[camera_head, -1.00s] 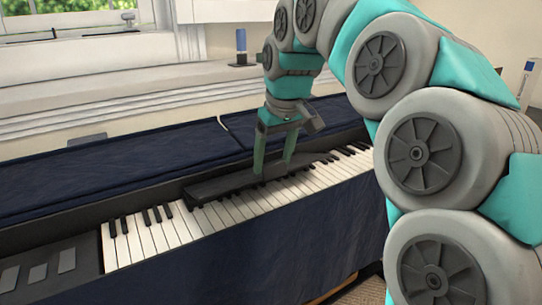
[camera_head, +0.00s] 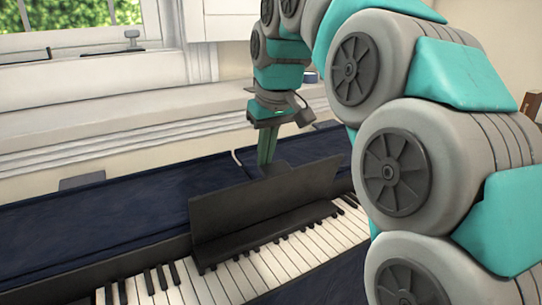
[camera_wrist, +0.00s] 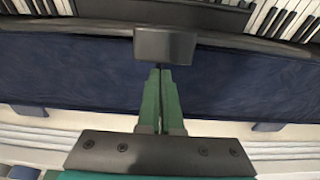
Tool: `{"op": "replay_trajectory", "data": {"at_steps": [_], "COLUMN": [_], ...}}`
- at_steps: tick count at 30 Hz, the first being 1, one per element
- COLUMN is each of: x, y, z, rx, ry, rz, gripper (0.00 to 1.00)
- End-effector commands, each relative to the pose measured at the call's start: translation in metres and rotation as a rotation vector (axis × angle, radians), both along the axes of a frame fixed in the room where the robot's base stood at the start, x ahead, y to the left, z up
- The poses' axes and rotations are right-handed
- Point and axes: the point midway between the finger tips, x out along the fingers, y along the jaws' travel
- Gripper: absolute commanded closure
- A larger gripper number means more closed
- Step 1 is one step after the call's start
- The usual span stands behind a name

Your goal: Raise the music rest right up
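The music rest (camera_head: 265,208) is a long dark panel above the piano keys. It stands raised at a steep slant, with its lower edge along the back of the keys. A dark tab (camera_head: 276,169) sits at the middle of its top edge; the tab also shows in the wrist view (camera_wrist: 165,46). My gripper (camera_head: 266,162) is behind the top edge, at the tab. In the wrist view its green fingers (camera_wrist: 161,72) are together, tips right by the tab, with nothing visible between them. Whether they touch the tab I cannot tell.
The piano keys (camera_head: 270,266) run along the front. The dark blue piano top (camera_head: 110,220) lies behind the rest and is mostly clear. A pale ledge (camera_head: 120,130) and a window (camera_head: 75,20) are at the back.

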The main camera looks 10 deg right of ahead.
Motion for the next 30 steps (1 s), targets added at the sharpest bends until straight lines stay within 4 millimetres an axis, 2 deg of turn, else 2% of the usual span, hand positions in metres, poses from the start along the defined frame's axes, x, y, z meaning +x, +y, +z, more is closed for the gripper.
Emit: {"op": "replay_trajectory", "data": {"at_steps": [2, 27, 30], "x": [0.0001, -0.0001, -0.0001], "y": [-0.0001, -0.0001, -0.0001], "z": [0.0, 0.0001, 0.0001], "rx": [0.0, 0.0, 0.0], "ry": [0.0, 0.0, 0.0], "rz": [0.0, 0.0, 0.0], "gripper": [0.97, 0.02, 0.0]}}
